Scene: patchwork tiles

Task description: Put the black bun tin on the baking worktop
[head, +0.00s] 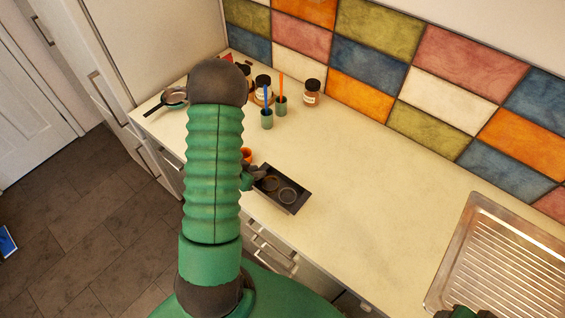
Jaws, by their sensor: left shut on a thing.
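The black bun tin (296,207) is a small dark rectangular tray with round cups, seen at the front edge of the pale baking worktop (370,190). My left gripper (258,174) is shut on the tin's left end. My green left arm hides part of the gripper and the worktop behind it. I cannot tell whether the tin's underside touches the worktop or is slightly above it. A small green and dark part of my right arm or gripper (465,312) shows at the bottom right edge; its fingers are not visible.
A metal draining board (505,260) is at the right. Jars (312,92), green pots (281,106) holding blue and orange sticks, and a pan (174,96) stand at the back left. An orange item (247,155) is partly hidden by my arm. The middle of the worktop is clear.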

